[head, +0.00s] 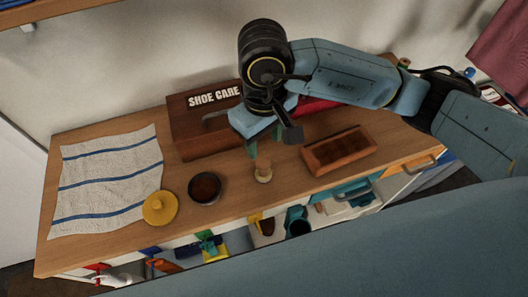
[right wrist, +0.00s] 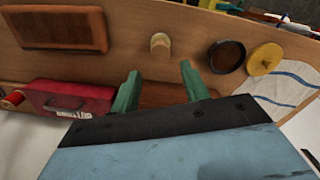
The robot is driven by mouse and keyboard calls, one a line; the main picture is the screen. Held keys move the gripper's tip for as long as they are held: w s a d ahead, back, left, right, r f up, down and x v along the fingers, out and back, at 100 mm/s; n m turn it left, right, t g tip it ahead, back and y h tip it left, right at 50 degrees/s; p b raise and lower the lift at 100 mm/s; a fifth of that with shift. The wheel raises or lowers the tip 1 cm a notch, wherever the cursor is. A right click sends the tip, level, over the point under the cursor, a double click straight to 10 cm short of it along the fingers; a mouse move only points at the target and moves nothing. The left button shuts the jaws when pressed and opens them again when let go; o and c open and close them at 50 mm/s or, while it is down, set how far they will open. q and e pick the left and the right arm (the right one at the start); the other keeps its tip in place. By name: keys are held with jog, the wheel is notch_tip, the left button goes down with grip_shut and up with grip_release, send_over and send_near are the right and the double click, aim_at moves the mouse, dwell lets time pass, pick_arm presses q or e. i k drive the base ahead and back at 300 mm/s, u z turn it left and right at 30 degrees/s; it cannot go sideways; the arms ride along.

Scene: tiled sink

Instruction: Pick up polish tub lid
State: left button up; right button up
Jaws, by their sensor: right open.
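The polish tub lid, a yellow round disc with a small knob (head: 160,208), lies on the wooden bench top beside the striped towel. It also shows in the right wrist view (right wrist: 264,59). The dark round open polish tub (head: 204,188) sits just right of it, and left of it in the right wrist view (right wrist: 226,56). My right gripper (head: 264,142) is open and empty, above the bench in front of the shoe care box. Its green fingers (right wrist: 160,75) are apart and well away from the lid. My left gripper is not in view.
A white towel with blue stripes (head: 110,180) covers the left end. A small pale wooden object (head: 263,171) stands below my right gripper. A brown tray (head: 340,151) lies to the right. The shoe care box (head: 190,125) and a red case (right wrist: 70,98) are at the back.

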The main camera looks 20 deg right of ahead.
aim_at(161, 208)
jog(key=u, duration=0.8)
